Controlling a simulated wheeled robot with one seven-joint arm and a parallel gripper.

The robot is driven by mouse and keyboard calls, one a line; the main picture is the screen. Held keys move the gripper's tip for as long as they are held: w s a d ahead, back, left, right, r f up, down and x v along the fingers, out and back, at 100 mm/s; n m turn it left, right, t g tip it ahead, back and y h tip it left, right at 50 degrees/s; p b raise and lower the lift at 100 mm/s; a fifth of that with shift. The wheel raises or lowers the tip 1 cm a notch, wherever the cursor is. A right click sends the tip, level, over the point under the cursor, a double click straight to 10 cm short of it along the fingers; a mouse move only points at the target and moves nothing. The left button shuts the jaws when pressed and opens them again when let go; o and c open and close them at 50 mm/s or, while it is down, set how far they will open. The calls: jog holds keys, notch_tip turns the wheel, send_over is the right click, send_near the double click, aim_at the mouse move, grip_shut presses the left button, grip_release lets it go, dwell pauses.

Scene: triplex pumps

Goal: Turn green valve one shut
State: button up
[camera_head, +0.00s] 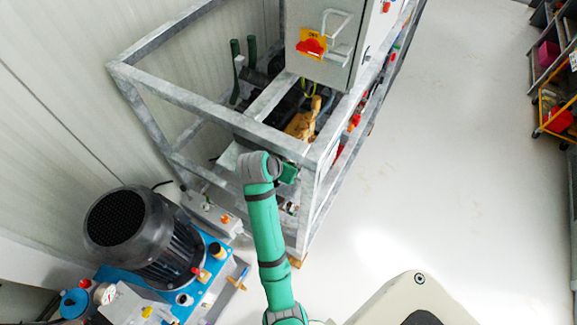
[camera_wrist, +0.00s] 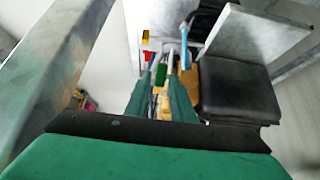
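In the wrist view, a small bright green handle (camera_wrist: 160,75) shows near the middle, among yellow and metal fittings; it may be the green valve, but I cannot tell which valve it is. The green and black part across the bottom of that view is mine. Two dark teal bars stand around the fittings; I cannot tell whether they are my fingers. In the head view, my arm reaches up to the frame's near corner. The gripper end is mostly hidden behind my wrist, and I cannot see it touching any valve.
A galvanised metal frame (camera_head: 175,92) stands against the wall, with a grey cabinet (camera_head: 325,62) bearing a red switch. A dark motor (camera_head: 145,235) on a blue base (camera_head: 215,262) is at lower left. The floor (camera_head: 450,130) to the right is clear. Shelves stand at far right.

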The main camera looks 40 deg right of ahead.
jog(key=s+a+r, duration=0.1)
jog(key=s+a, duration=0.1)
jog(key=a, duration=0.4)
jog(key=s+a+r, duration=0.2)
jog(key=s+a, duration=0.1)
jog(key=a, duration=0.4)
jog(key=shift+s+a+r, duration=0.15)
jog(key=shift+s+a, duration=0.1)
jog(key=w+d+f+t+h, duration=0.1)
jog(key=d+f+t+h, duration=0.25)
jog(key=f+h, duration=0.45)
jog(key=shift+t+h, duration=0.25)
jog(key=shift+h, duration=0.65)
jog(key=x, duration=0.3)
jog(key=r+x, duration=0.1)
jog(key=x, duration=0.3)
jog(key=r+x, duration=0.1)
jog(key=x, duration=0.2)
jog(key=shift+w+d, duration=0.15)
jog(key=shift+d, duration=0.2)
